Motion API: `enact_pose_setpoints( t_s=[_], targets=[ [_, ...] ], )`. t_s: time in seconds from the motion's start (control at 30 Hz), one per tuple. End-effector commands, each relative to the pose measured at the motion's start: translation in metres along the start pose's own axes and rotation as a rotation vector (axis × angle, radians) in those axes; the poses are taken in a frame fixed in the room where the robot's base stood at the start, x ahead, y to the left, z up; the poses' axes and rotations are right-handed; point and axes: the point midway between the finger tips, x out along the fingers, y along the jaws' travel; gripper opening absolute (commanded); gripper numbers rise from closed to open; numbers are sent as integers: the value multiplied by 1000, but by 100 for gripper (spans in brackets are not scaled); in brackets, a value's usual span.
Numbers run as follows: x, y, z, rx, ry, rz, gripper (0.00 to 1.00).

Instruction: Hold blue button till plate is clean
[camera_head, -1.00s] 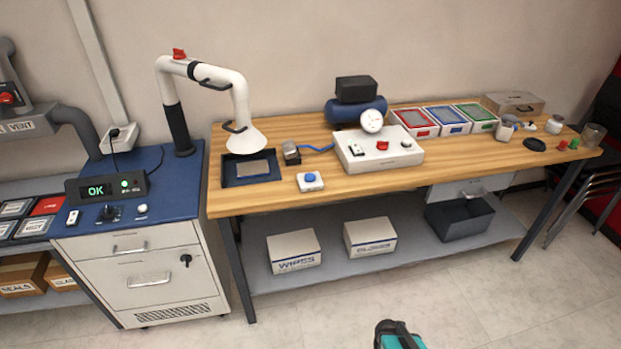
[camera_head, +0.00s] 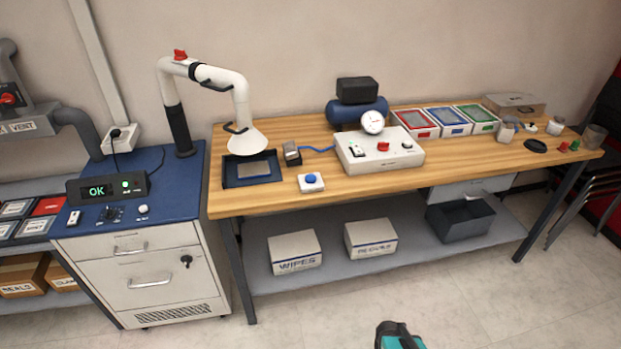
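The blue button (camera_head: 311,179) sits on a small white box near the front edge of the wooden bench. The plate (camera_head: 253,169) is a grey rectangle lying in a dark tray (camera_head: 229,183), left of the button. Whether its surface is clean is too small to tell. A white extraction hood (camera_head: 247,141) hangs over the tray's back part. A teal and black part of my arm (camera_head: 398,337) shows at the bottom edge, well apart from the bench. My gripper's fingers cannot be made out there.
A white control box (camera_head: 378,158) with a gauge and red knob stands right of the button. A small dark nozzle block (camera_head: 291,152) with a blue hose is behind it. The floor in front is clear.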

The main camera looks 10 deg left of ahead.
Motion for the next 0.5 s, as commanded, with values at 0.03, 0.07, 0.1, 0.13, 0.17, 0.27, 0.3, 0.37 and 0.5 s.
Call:
enact_pose_setpoints(
  t_s=[0.03, 0.07, 0.1, 0.13, 0.17, 0.27, 0.3, 0.37, 0.5],
  targets=[
    [0, 0, 0, 0, 0, 0, 14],
    [0, 0, 0, 0, 0, 0, 9],
    [0, 0, 0, 0, 0, 0, 2],
    [0, 0, 0, 0, 0, 0, 0],
    [0, 0, 0, 0, 0, 0, 0],
    [0, 0, 0, 0, 0, 0, 0],
    [0, 0, 0, 0, 0, 0, 0],
    [0, 0, 0, 0, 0, 0, 0],
    [0, 0, 0, 0, 0, 0, 0]
  ],
)
